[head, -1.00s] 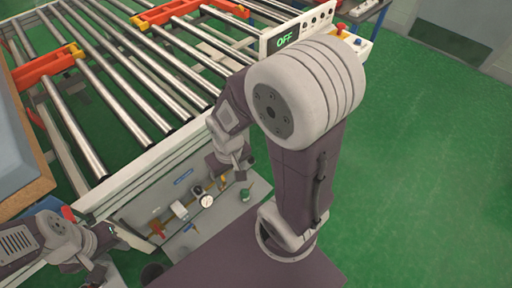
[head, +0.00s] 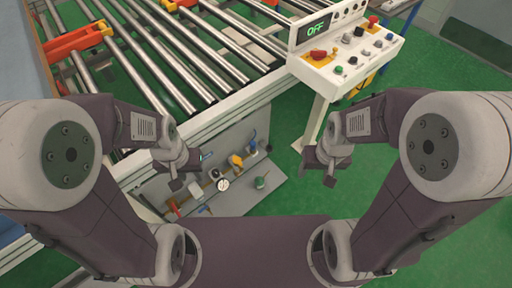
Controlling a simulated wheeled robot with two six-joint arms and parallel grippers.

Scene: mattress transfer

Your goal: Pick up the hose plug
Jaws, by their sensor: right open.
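My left gripper (head: 185,173) hangs in front of the lower panel under the roller table, with its fingers apart and nothing seen between them. My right gripper (head: 320,168) is open and empty over the green floor, right of the panel. On the panel sit a round white gauge (head: 223,184), a yellow fitting (head: 236,161), a small green fitting (head: 261,183) and a red-handled part (head: 173,207). I cannot tell which of these small parts, if any, is the hose plug. Both grippers are apart from them as far as I can see.
The metal roller table (head: 190,60) with orange brackets (head: 80,44) fills the upper left. A white control box (head: 345,55) with buttons and an "OFF" display stands at its right corner. The green floor (head: 440,75) is open to the right.

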